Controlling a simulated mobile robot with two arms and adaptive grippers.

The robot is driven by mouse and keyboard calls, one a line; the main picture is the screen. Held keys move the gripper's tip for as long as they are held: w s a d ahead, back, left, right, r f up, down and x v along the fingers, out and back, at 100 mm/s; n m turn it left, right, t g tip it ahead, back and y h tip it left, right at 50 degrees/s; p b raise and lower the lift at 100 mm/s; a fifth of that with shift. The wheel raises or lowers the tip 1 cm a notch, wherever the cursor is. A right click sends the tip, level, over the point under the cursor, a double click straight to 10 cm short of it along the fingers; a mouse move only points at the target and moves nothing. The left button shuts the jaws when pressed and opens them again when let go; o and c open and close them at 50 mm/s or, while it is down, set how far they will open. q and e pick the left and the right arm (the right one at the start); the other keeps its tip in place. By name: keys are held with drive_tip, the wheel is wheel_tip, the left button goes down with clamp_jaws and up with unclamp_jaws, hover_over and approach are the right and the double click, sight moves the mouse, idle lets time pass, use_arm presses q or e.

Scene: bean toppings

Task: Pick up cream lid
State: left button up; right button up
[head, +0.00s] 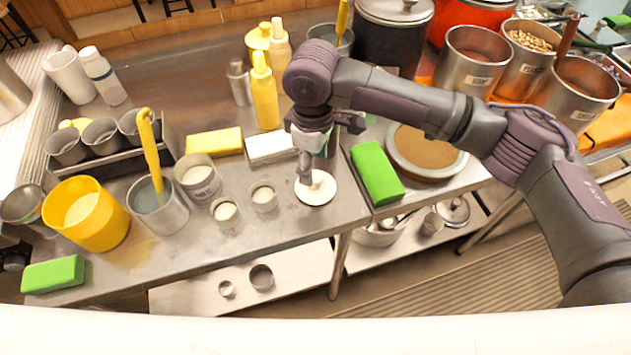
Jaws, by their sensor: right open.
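The cream lid, a round white disc (320,195), lies on the steel counter near its front edge, in the middle of the head view. My right gripper (304,179) points down over the left part of the lid with its fingertips at or just above it. It is open; whether it touches the lid cannot be told. The gripper hides part of the lid's upper left and middle. My left gripper is not in view.
A white block (271,147) and a yellow block (214,142) lie behind the lid. A green block (377,172) lies to its right. Small cream-filled cups (264,197) stand to its left. A yellow bottle (265,95) stands behind. Bare counter lies in front.

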sight(315, 176)
drive_tip(key=shift+d+f+p, duration=0.2)
drive_tip(key=shift+f+p, duration=0.15)
drive_tip(key=shift+f, duration=0.6)
wheel_tip(315, 176, down, 2)
drive_tip(key=shift+w+f, duration=0.1)
drive_tip(key=shift+f, duration=0.4)
drive_tip(key=c, duration=0.8)
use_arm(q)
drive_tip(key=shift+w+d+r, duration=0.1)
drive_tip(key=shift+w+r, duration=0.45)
use_arm(e)
drive_tip(key=shift+c, duration=0.8)
